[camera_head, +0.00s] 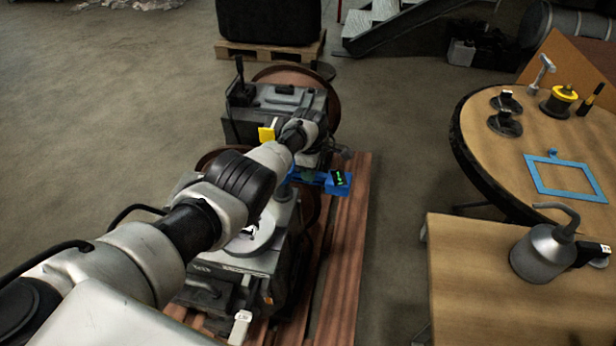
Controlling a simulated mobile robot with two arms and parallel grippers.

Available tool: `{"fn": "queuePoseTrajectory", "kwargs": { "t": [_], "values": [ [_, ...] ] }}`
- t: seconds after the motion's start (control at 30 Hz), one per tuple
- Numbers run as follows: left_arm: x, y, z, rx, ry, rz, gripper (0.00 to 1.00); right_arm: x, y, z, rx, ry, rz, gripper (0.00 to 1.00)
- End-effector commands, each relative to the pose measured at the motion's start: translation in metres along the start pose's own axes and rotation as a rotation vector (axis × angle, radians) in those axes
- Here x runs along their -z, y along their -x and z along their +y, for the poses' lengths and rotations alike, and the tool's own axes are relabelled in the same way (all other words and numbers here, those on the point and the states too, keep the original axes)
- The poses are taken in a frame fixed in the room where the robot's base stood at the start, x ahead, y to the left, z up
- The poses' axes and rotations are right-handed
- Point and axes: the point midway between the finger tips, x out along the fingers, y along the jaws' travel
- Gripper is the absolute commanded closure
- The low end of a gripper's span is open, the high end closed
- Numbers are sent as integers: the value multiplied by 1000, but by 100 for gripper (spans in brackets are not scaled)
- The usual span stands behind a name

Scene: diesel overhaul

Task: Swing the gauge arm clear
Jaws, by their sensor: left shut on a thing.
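The gauge arm (313,179) is a blue bar at the engine, with a small dark box (339,181) showing green digits at its right end. My left gripper (311,168) reaches over the engine from the left and is shut on the gauge arm. My own arm and wrist hide much of the grip and the bar's left part. The grey engine (284,98) stands upright beneath and behind my arm. My right gripper is not in view.
The engine stands on reddish-brown planks (346,262). At right, a round-edged table (500,160) holds a blue frame (566,178), a yellow-topped part (561,98) and dark parts. A nearer wooden table (470,290) holds a grey oil can (543,254). Open floor lies left.

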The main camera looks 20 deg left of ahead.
Motion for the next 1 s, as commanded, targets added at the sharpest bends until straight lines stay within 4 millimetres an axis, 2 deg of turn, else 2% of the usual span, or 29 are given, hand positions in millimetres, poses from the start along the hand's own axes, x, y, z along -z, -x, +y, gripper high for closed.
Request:
{"fn": "queuePoseTrajectory", "kwargs": {
  "t": [0.67,0.7,0.8,0.87,1.0],
  "values": [
    [3,1,3,-2,68,5,100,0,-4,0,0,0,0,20],
    [3,1,3,-2,69,5,76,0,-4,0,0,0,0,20],
    [3,1,3,-2,67,4,61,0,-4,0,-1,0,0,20],
    [2,1,3,-2,66,3,53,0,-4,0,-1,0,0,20],
    [2,0,3,-1,64,2,53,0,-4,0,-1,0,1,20]
  ]
}}
